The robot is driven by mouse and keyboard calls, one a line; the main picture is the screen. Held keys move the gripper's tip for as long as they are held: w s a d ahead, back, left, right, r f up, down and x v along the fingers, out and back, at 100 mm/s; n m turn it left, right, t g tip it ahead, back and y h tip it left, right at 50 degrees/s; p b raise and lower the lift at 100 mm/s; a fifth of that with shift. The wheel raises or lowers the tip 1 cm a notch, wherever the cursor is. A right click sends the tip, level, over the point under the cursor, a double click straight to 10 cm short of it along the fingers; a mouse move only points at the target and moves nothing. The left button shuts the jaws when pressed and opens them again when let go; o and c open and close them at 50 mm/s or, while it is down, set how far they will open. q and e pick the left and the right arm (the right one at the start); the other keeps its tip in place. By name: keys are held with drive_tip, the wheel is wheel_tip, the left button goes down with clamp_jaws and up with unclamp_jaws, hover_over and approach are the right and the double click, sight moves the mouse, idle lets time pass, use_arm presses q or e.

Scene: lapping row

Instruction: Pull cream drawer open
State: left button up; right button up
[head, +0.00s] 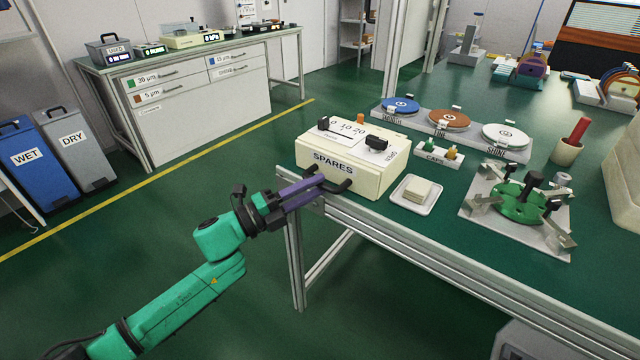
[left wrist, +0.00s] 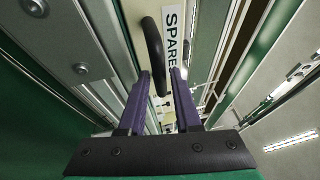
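The cream drawer unit labelled SPARES (head: 316,179) stands at the near left corner of the green-topped bench and looks shut. Its dark bar handle (head: 343,186) sticks out from the front; it also shows in the left wrist view (left wrist: 152,45). My left gripper (head: 322,182) is at the handle, its purple fingers pointing at the drawer front. In the left wrist view the fingers (left wrist: 161,75) are apart, with the lower end of the handle between them, nearer the left finger. I cannot tell whether they touch it. My right gripper is not in view.
A white dish with pale pads (head: 416,206) sits right of the drawer unit. A fixture with a green disc (head: 520,203) stands farther right. The bench's metal front rail (head: 420,262) runs just below the drawer. Open green floor lies left of the bench.

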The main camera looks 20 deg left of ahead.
use_arm(q)
drive_tip(key=shift+x, duration=1.05)
drive_tip(key=shift+a, duration=0.1)
drive_tip(key=shift+c, duration=0.4)
clamp_jaws()
